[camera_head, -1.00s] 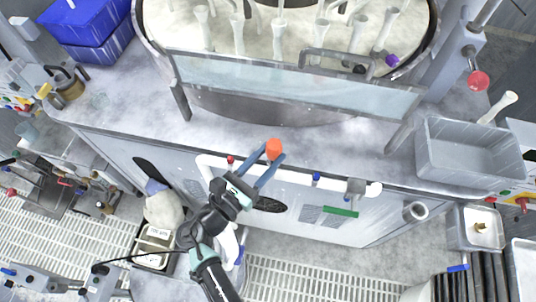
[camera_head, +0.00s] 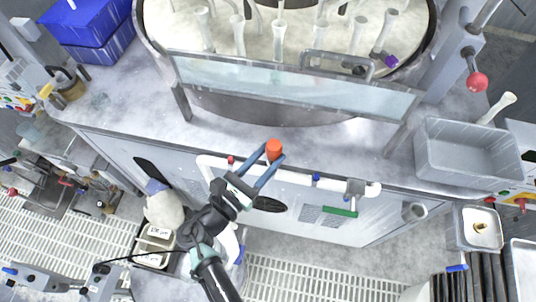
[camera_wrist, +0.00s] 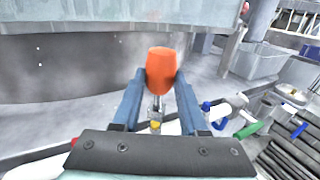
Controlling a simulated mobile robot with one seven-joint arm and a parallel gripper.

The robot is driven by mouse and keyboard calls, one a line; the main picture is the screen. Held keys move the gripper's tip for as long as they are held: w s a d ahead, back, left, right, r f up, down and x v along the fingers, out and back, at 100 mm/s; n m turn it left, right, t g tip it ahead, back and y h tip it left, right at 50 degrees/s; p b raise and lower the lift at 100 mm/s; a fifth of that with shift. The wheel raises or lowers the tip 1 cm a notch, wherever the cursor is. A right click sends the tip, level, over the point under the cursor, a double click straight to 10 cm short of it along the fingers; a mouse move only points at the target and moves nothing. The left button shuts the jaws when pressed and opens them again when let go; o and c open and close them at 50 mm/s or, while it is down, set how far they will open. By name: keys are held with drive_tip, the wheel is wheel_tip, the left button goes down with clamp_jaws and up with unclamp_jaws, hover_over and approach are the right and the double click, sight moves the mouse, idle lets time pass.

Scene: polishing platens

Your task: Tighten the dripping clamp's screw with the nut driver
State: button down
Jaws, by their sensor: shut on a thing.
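The nut driver's orange handle (camera_head: 273,149) is between the blue fingers of my gripper (camera_head: 270,159), at the front edge of the bench. The wrist view shows the handle (camera_wrist: 160,70) upright, with its metal shaft pointing down between the fingers. A small yellow and metallic part (camera_wrist: 155,125) shows below the shaft; I cannot tell whether they touch. A white pipe (camera_head: 290,175) runs along the bench front behind my gripper, with a red piece (camera_head: 230,159), a blue piece (camera_head: 316,177) and a grey fitting with a green handle (camera_head: 340,211). I cannot make out which clamp drips; no drip is visible.
The round polishing machine with its clear front shield (camera_head: 295,87) stands behind the driver. A grey bin (camera_head: 465,170) is at the right of the bench, and blue crates (camera_head: 90,30) are at the back left. The bench top left of the driver is mostly clear.

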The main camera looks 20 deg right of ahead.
drive_tip(key=shift+f+b, duration=0.35)
drive_tip(key=shift+f, duration=0.05)
drive_tip(key=shift+r+p, duration=0.4)
drive_tip(key=shift+p, duration=0.1)
drive_tip(key=shift+a+p, duration=0.15)
drive_tip(key=shift+p, duration=0.15)
idle(1.6)
drive_tip(key=shift+f+b, duration=0.35)
drive_tip(key=shift+f, duration=0.1)
drive_tip(key=shift+r+p, duration=0.4)
drive_tip(key=shift+p, duration=0.1)
idle(0.5)
